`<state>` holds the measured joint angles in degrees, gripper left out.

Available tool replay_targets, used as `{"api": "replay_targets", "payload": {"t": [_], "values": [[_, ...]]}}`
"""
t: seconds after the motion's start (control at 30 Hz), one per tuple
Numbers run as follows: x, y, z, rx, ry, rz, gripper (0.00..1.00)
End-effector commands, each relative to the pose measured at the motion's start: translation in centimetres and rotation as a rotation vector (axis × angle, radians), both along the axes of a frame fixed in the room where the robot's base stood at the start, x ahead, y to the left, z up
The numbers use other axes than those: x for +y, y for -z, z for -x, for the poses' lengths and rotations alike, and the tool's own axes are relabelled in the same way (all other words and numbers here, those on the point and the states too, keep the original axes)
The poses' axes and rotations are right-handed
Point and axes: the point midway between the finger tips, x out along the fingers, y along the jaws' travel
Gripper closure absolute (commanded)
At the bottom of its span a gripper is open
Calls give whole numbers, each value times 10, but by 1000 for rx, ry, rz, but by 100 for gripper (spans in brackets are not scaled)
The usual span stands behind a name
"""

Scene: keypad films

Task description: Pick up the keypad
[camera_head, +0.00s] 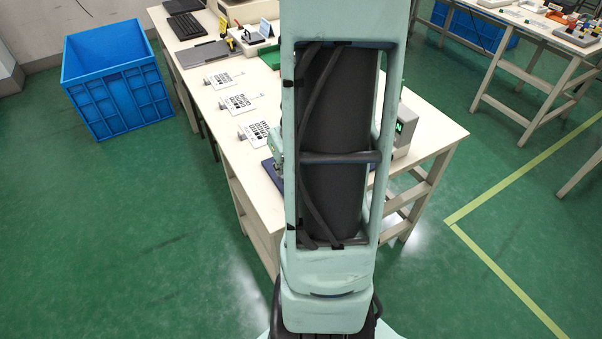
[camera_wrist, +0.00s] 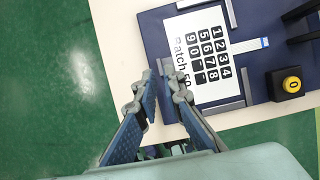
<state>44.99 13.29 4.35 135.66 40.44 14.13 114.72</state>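In the wrist view a white keypad (camera_wrist: 236,61) with black number keys and "Batch" lettering lies flat on a dark blue board (camera_wrist: 158,38), between metal bars. My gripper (camera_wrist: 158,72) is just left of the keypad's lettered edge, its two fingers a little apart with nothing visible between them. It appears not to touch the keypad. In the head view, several similar white keypads lie along the table's left side, such as one at the middle (camera_head: 238,103). My column hides my gripper there; a corner of the blue board (camera_head: 274,174) shows.
A yellow-topped button box (camera_wrist: 290,85) stands on the board's right side. A blue crate (camera_head: 118,82) stands on the green floor at left.

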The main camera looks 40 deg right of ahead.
Motion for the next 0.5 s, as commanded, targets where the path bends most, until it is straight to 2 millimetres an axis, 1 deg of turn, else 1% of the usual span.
{"api": "replay_targets", "payload": {"t": [0.03, 0.1, 0.2, 0.3, 0.5], "values": [[-1, 11, -2, 2, 1, -2, 91], [-1, 23, -6, 2, 1, -3, 91], [-2, 35, -11, 2, 0, -4, 91], [-4, 41, -15, 1, 0, -1, 91], [-4, 42, -16, 0, -1, -1, 91]]}}
